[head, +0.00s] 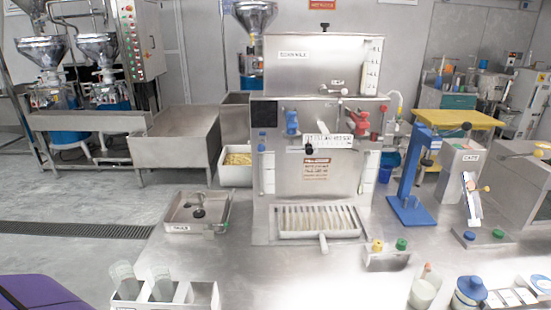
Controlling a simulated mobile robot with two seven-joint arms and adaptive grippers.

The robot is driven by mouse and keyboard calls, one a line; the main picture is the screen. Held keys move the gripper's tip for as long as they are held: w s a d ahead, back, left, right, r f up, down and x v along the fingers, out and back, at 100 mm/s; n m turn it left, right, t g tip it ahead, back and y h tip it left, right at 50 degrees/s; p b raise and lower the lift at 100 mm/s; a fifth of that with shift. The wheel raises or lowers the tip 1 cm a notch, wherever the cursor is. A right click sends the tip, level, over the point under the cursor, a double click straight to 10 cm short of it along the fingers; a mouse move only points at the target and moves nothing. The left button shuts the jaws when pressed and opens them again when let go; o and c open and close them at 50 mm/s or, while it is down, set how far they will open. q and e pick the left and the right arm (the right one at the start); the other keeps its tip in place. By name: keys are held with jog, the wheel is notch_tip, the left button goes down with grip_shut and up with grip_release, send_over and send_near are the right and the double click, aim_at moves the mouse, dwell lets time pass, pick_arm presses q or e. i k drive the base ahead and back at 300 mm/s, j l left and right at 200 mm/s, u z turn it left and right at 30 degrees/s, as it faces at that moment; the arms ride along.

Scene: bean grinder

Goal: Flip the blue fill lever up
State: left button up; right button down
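The steel machine (285,175) stands in the middle of the bench. On its front panel, at the upper left, is a blue lever-like fitting (291,122), which looks like the blue fill lever. Its exact tilt is too small to tell. A red fitting (362,122) sits at the panel's upper right. Small blue parts (262,141) show at the panel's left edge. Neither of my grippers is in view, and nothing is touching the machine.
A slotted drip tray (318,234) with a handle juts from the machine's front. A shallow steel tray (178,226) lies left, a blue stand (408,190) right.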

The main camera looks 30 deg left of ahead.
aim_at(261, 147)
jog(key=i+l, duration=0.15)
jog(key=l, duration=0.2)
jog(key=i+l, duration=0.1)
jog(key=l, duration=0.3)
jog(key=i+l, duration=0.15)
jog(key=l, duration=0.2)
jog(key=i+l, duration=0.15)
jog(key=l, duration=0.25)
jog(key=i+l, duration=0.1)
jog(key=l, duration=0.25)
jog(key=l+u, duration=0.1)
jog(key=u, duration=1.1)
